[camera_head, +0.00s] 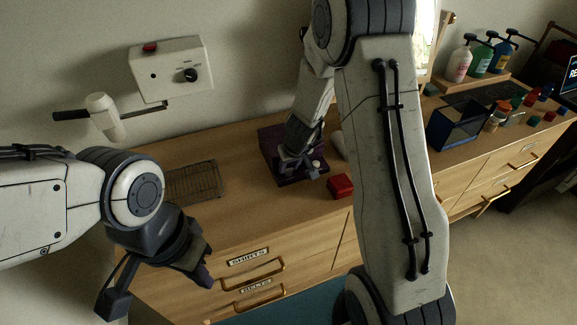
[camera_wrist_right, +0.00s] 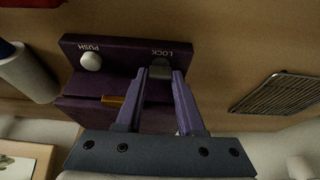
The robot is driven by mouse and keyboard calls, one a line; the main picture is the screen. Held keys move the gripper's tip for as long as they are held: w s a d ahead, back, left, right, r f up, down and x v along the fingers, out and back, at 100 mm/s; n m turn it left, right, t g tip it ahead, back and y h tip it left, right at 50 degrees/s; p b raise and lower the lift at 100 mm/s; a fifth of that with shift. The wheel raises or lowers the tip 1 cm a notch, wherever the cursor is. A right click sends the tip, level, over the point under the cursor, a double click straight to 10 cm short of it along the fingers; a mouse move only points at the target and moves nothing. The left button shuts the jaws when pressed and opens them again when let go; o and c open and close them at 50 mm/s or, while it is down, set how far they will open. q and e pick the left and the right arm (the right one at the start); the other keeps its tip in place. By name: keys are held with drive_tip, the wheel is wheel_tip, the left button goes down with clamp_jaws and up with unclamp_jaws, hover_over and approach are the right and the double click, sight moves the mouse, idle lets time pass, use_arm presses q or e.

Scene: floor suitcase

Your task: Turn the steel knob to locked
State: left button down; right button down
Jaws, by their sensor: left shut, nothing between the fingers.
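The steel knob (camera_wrist_right: 160,71) is on a dark purple box (camera_wrist_right: 125,46), beside the letters LOCK, in the right wrist view. My right gripper (camera_wrist_right: 161,73) has its two purple fingertips on either side of the knob, at or very close to its sides. I cannot tell whether they press on it. In the head view the box (camera_head: 265,146) stands on the wooden dresser, with my right gripper (camera_head: 298,166) over it. The knob is hidden there. My left gripper (camera_head: 207,281) is shut and empty, in front of the dresser.
A white push button (camera_wrist_right: 90,62) and an orange-brown tab (camera_wrist_right: 113,100) are on the same box. A red block (camera_head: 340,186) lies just right of it, a wire rack (camera_head: 194,182) to the left. A white control box (camera_head: 172,70) is on the wall. Bottles (camera_head: 481,58) stand at far right.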

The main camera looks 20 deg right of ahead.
drive_tip(key=shift+r+m+p, duration=0.15)
drive_tip(key=shift+m+p, duration=0.35)
drive_tip(key=shift+p, duration=0.3)
drive_tip(key=m+h+p, duration=0.2)
drive_tip(key=m+p, duration=0.2)
drive_tip(key=p, duration=0.3)
drive_tip(key=shift+a+r, duration=0.1)
drive_tip(key=shift+a, duration=0.05)
drive_tip(key=shift+f+m+g+p, duration=0.25)
drive_tip(key=shift+m+p, duration=0.25)
drive_tip(key=shift+p, duration=0.35)
drive_tip(key=c, duration=0.5)
unclamp_jaws()
